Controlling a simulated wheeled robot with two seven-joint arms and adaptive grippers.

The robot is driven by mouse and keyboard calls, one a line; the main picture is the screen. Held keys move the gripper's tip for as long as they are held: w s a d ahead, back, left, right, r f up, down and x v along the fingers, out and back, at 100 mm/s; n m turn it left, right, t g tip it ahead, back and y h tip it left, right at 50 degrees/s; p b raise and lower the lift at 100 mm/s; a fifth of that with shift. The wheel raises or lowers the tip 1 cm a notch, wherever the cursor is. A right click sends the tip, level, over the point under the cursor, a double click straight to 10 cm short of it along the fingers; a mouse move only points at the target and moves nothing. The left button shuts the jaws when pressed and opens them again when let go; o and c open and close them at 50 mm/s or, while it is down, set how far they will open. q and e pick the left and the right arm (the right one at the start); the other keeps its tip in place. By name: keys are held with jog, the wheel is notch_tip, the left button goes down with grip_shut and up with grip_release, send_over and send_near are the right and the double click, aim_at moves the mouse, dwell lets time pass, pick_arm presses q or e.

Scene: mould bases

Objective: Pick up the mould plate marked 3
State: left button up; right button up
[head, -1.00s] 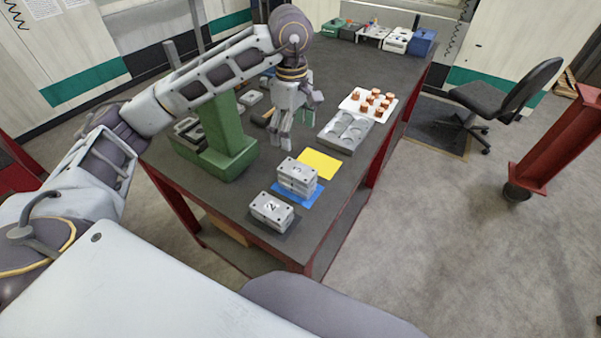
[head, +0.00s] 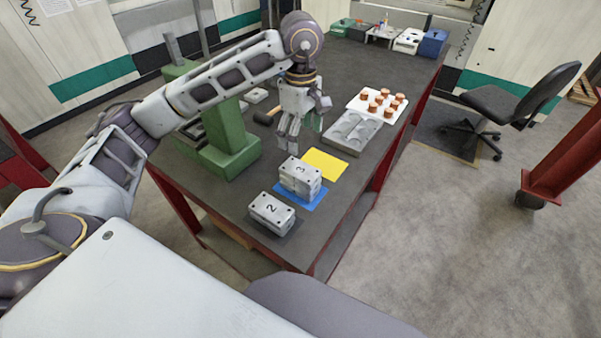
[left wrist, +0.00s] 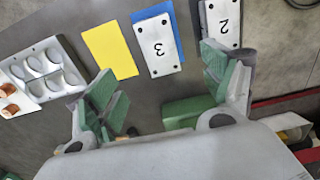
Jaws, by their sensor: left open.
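The mould plate marked 3 (head: 301,170) is a grey block with dark corner holes, lying on top of a grey stack on a blue mat (head: 312,199). It also shows in the left wrist view (left wrist: 159,46), with its mark upside down. My left gripper (head: 291,145) points down just behind the plate, above the table and apart from it. In the left wrist view its fingers (left wrist: 158,80) are spread, with nothing between them. A block marked 2 (head: 271,211) sits on a dark mat in front. My right gripper is not in view.
A yellow mat (head: 326,163) lies bare beside the blue one. A grey tray with round hollows (head: 352,132) and a white tray of copper pieces (head: 364,107) stand behind it. A green press (head: 224,150) stands left of my gripper.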

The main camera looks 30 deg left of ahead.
pick_arm(q)
send_over(301, 171)
notch_tip(301, 171, down, 7)
jog(key=shift+r+p, duration=0.1)
jog(key=shift+p, duration=0.2)
jog(key=shift+f, duration=0.65)
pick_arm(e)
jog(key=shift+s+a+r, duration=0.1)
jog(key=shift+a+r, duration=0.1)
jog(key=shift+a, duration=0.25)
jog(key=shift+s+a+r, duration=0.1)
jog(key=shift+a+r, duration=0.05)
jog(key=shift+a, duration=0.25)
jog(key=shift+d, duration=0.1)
